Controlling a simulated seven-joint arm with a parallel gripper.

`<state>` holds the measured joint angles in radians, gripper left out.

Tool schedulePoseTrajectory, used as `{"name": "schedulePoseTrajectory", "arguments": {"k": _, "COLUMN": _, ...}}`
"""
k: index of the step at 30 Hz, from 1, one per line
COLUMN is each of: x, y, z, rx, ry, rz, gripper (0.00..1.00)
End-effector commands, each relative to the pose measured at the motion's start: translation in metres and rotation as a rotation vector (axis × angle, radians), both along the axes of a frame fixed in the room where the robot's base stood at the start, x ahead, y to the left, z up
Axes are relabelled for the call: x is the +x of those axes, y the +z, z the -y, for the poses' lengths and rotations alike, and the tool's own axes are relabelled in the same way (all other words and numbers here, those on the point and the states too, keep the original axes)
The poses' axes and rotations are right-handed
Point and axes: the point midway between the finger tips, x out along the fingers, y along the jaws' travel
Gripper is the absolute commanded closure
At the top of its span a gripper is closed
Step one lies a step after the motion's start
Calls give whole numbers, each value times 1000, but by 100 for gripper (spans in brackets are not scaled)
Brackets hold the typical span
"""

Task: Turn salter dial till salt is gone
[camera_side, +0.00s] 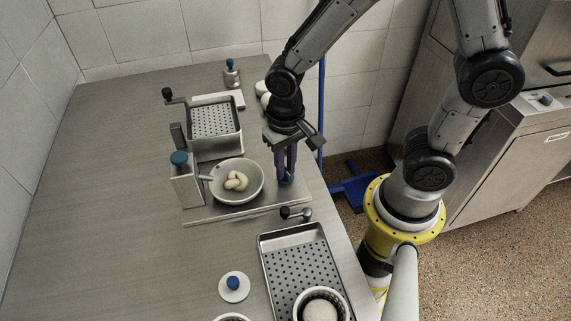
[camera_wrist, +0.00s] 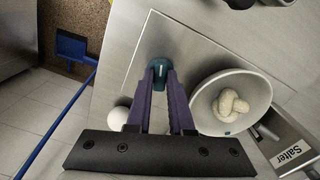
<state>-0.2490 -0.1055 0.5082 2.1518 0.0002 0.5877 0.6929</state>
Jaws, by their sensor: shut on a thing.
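The Salter unit has a metal plate (camera_side: 225,211) and an upright box (camera_side: 184,186) with a teal knob (camera_side: 179,158) on top. The box shows its "Salter" label (camera_wrist: 290,154) in the wrist view. A teal dial (camera_wrist: 158,72) with a pale mark stands at the plate's edge. My gripper (camera_side: 287,176) points down and is shut on this dial, its purple fingers on either side. A pale bowl (camera_side: 214,176) stands on the plate and holds a knotted piece of dough (camera_side: 236,181). I cannot make out any salt.
A perforated basket (camera_side: 215,119) stands behind the bowl. A perforated tray (camera_side: 290,250) lies in front, with a round container (camera_side: 299,304) on it. A white disc with a blue knob (camera_side: 233,286) lies nearby. The table's left side is clear.

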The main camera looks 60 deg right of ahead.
Motion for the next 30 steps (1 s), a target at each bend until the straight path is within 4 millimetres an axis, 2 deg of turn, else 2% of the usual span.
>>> {"name": "schedulePoseTrajectory", "arguments": {"k": 8, "x": 2, "y": 2, "z": 0, "rx": 1, "ry": 1, "rz": 6, "gripper": 100}}
{"name": "schedulePoseTrajectory", "arguments": {"k": 9, "x": 2, "y": 2, "z": 0, "rx": 1, "ry": 1, "rz": 6, "gripper": 78}}
{"name": "schedulePoseTrajectory", "arguments": {"k": 14, "x": 1, "y": 1, "z": 0, "rx": 1, "ry": 1, "rz": 4, "gripper": 50}}
{"name": "schedulePoseTrajectory", "arguments": {"k": 24, "x": 1, "y": 3, "z": 0, "rx": 1, "ry": 1, "rz": 3, "gripper": 50}}
{"name": "schedulePoseTrajectory", "arguments": {"k": 30, "x": 2, "y": 28, "z": 0, "rx": 2, "ry": 1, "rz": 8, "gripper": 50}}
